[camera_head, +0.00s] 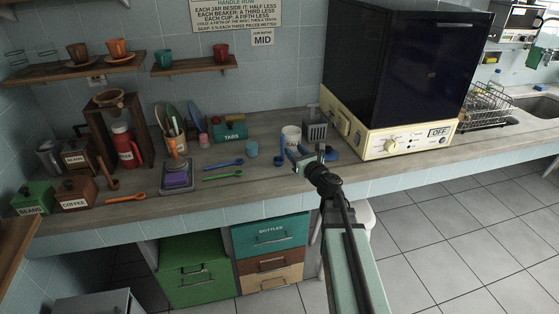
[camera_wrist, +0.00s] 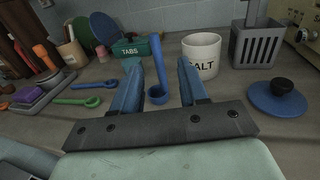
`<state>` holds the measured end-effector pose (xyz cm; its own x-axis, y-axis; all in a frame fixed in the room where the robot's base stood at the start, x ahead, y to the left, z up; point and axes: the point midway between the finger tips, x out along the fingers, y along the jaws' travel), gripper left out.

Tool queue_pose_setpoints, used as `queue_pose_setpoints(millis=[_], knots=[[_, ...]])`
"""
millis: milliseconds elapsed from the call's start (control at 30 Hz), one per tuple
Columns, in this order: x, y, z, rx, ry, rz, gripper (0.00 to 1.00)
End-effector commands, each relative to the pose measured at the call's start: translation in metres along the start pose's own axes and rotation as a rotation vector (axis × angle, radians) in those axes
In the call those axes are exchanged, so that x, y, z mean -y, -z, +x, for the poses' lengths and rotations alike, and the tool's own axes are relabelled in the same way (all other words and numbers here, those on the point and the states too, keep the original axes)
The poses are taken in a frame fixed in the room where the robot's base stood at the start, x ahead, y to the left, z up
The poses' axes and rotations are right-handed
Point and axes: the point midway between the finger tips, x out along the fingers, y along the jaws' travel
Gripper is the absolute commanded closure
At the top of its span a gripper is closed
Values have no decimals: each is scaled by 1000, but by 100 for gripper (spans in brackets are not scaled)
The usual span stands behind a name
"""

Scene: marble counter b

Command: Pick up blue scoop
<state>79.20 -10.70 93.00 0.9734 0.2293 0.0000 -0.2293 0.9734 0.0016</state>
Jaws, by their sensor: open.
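The blue scoop (camera_wrist: 157,96) has a small round cup and a handle that rises from it. In the wrist view it stands beyond and between my fingers, with its cup on the counter. In the head view a blue cup that looks like it (camera_head: 281,162) shows just left of my gripper (camera_head: 303,152), in front of the salt jar. My gripper, also in the wrist view (camera_wrist: 160,70), is open, with its two blue fingers spread and nothing visibly held. Whether a finger touches the scoop cannot be told.
The white salt jar (camera_wrist: 201,55) stands just behind. A blue lid with a black knob (camera_wrist: 276,99) lies to the right, near a grey basket (camera_wrist: 257,45). Blue (camera_head: 224,164) and green (camera_head: 222,175) spoons lie left. The cream-based machine (camera_head: 390,140) bounds the right.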

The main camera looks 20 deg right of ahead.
Motion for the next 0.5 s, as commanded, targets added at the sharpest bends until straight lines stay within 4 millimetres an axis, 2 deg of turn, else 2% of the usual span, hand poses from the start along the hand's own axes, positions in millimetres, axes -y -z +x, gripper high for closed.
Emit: queue_pose_setpoints(millis=[33,133,500], knots=[[1,0,14,1,-2,0,57],[1,0,29,0,-1,-1,57],[-2,-1,52,0,-2,-1,57]])
